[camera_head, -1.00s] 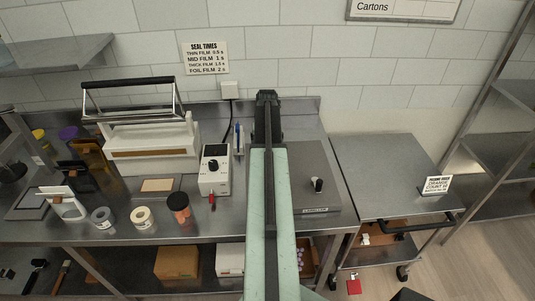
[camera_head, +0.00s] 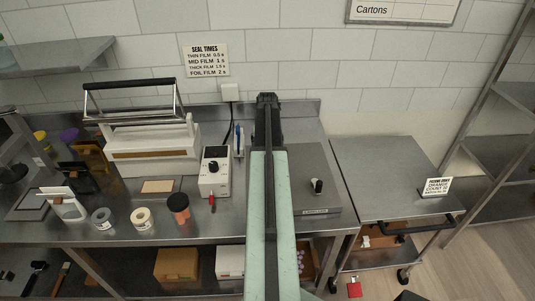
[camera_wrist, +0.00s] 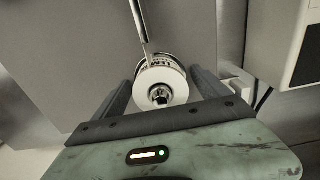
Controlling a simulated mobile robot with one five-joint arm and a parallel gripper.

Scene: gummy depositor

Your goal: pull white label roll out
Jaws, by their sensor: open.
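In the wrist view a white round roll-like thing (camera_wrist: 163,84) shows between the two fingers of my gripper (camera_wrist: 162,88). It has dark print around its side and a dark metal core. My gripper is open, a finger at each side of the roll; contact cannot be told. A thin metal rod stands at its far side. In the head view my gripper (camera_head: 268,100) is seen from behind at the back of the bench, and my arm hides what lies under it.
A white box with a black knob (camera_head: 215,172) stands left of my arm, with a large sealer (camera_head: 152,140) beyond it. A flat grey plate (camera_head: 318,160) holding a small black-and-white piece (camera_head: 317,186) lies right. A steel cart (camera_head: 385,170) has a mostly clear top.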

